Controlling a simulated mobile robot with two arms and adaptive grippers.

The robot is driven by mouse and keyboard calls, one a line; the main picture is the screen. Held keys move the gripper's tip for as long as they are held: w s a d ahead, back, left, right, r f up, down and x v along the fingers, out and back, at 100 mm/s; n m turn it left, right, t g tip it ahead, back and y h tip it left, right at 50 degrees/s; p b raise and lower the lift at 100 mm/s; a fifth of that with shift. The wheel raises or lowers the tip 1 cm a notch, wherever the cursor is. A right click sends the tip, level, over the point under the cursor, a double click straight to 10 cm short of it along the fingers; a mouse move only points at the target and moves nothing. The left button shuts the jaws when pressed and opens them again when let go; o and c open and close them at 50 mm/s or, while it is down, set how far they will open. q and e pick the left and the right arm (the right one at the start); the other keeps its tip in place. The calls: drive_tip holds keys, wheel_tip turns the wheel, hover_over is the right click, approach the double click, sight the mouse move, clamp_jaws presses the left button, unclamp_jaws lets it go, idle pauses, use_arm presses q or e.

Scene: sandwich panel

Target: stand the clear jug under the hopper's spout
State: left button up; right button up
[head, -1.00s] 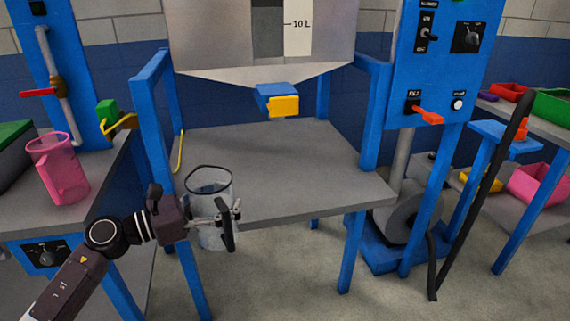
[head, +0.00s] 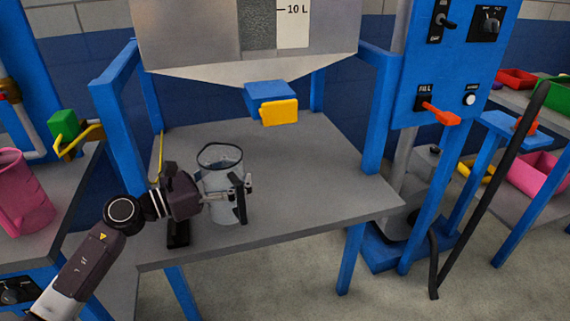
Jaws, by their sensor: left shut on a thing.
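The clear jug (head: 218,175) is upright, with a dark rim, over the left front part of the grey shelf (head: 300,180) below the hopper. My left gripper (head: 238,197) is shut on the jug, its fingers around the jug's lower half. I cannot tell whether the jug's base touches the shelf. The hopper (head: 200,45) hangs above the shelf. Its spout (head: 270,100), a blue block with a yellow front piece, is to the right of the jug and higher. My right gripper is not in view.
Blue posts (head: 378,120) frame the shelf on both sides. A pink jug (head: 22,195) stands on the left bench. A blue control panel (head: 450,60) with an orange-red lever (head: 440,114) is at right. The shelf's middle and right are clear.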

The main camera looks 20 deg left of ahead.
use_arm(q)
drive_tip(key=w+d+f, duration=0.3)
drive_tip(key=w+d, duration=0.4)
drive_tip(key=w, duration=0.3)
drive_tip(key=shift+d+f, duration=0.3)
drive_tip(key=shift+d, duration=0.1)
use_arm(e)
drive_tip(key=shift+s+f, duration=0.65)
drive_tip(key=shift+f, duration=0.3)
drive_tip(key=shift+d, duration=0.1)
use_arm(q)
drive_tip(key=o, duration=1.5)
drive_tip(key=shift+c, duration=0.2)
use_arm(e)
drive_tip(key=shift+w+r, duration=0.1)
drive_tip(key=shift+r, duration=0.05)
